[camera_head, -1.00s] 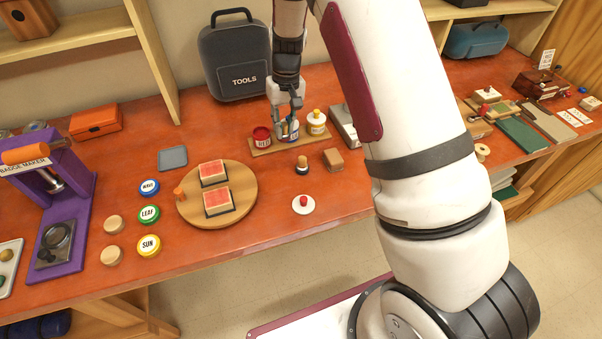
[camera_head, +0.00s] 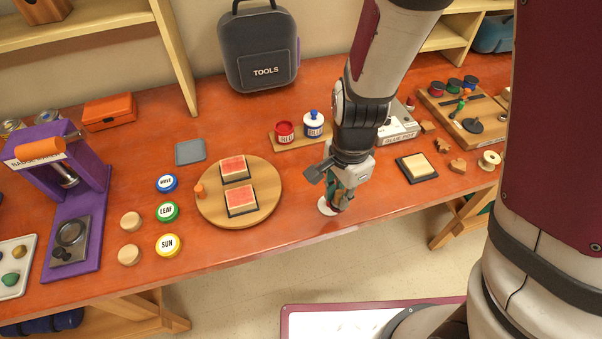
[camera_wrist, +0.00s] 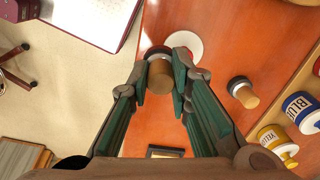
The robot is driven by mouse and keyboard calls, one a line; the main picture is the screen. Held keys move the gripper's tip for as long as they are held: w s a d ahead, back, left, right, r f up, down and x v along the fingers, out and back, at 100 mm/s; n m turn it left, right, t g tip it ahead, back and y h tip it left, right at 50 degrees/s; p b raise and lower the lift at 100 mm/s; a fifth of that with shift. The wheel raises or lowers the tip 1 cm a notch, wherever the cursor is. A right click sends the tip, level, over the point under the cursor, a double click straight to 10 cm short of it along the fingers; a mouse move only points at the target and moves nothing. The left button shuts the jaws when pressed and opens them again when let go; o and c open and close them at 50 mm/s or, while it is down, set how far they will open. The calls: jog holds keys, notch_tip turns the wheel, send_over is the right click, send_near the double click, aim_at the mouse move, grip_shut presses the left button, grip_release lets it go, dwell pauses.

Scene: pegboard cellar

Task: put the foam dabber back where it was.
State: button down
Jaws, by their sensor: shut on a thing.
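My gripper (camera_wrist: 163,85) is shut on a short wooden-handled dabber (camera_wrist: 160,76) with a dark end, seen in the wrist view. In the head view my gripper (camera_head: 340,195) is low at the table's front, by a small white dish (camera_head: 325,207). The dish also shows in the wrist view (camera_wrist: 186,41), partly behind the dabber and a finger. I cannot tell whether the dabber touches it. A second wooden-handled dabber (camera_wrist: 243,93) stands on the table to the right in the wrist view; the arm hides it in the head view.
The red pot (camera_head: 285,131) and blue bottle (camera_head: 313,124) stand on a wooden tray behind the dish; a yellow bottle (camera_wrist: 276,142) shows in the wrist view. A round board (camera_head: 262,211) with two red pads lies left. A framed pad (camera_head: 417,167) lies right.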

jog(key=shift+s+a+m, duration=0.1)
jog(key=shift+s+m, duration=0.2)
jog(key=shift+s, duration=0.25)
jog(key=shift+a, duration=0.15)
jog(key=w+a, duration=0.2)
jog(key=w, duration=0.2)
jog(key=w+a+f, duration=0.1)
jog(key=w+a, duration=0.2)
jog(key=w, duration=0.2)
jog(key=w+a, duration=0.2)
jog(key=w, duration=0.2)
jog(key=shift+w+a+f, duration=0.25)
jog(key=shift+w+f, duration=0.05)
jog(key=shift+f, duration=1.75)
jog(key=shift+f, duration=0.1)
jog(key=c, duration=1.5)
grip_release()
jog(key=shift+o, duration=0.2)
notch_tip(320, 180, up, 12)
jog(key=shift+r, duration=0.2)
